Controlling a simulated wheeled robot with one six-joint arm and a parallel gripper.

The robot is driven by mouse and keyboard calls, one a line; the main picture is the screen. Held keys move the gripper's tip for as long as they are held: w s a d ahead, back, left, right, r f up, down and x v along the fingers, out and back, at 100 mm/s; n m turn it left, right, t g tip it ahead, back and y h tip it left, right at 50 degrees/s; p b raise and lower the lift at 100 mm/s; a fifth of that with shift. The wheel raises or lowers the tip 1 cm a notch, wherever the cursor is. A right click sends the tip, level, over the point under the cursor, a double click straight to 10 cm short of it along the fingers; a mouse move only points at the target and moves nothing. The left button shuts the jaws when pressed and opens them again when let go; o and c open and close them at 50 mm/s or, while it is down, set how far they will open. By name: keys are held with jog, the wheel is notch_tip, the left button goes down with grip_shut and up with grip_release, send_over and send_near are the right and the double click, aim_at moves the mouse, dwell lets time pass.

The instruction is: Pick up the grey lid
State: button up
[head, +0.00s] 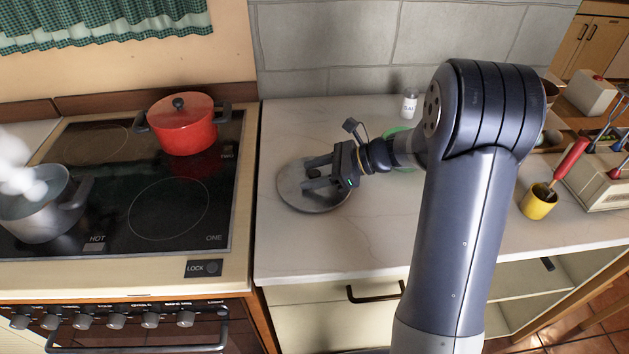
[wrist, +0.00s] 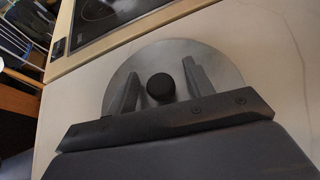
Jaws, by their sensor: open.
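The grey lid (head: 318,200) is a flat round disc lying on the pale counter (head: 300,248), right of the stove. Its dark round knob (wrist: 161,87) stands up at the middle in the wrist view, where the lid (wrist: 200,52) also shows. My gripper (head: 309,174) is low over the lid in the head view. In the wrist view my gripper (wrist: 160,85) is open, with one finger on each side of the knob and gaps between. Whether the fingers touch the lid cannot be told.
A red pot (head: 183,128) and a steaming steel pot (head: 42,212) stand on the black cooktop (head: 165,210). A white jar (head: 410,101) and a green item (head: 397,131) are behind my arm. A yellow cup (head: 538,203) is at the right. The counter's front is clear.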

jog(key=shift+c, duration=0.3)
grip_shut()
jog(key=shift+r, duration=0.15)
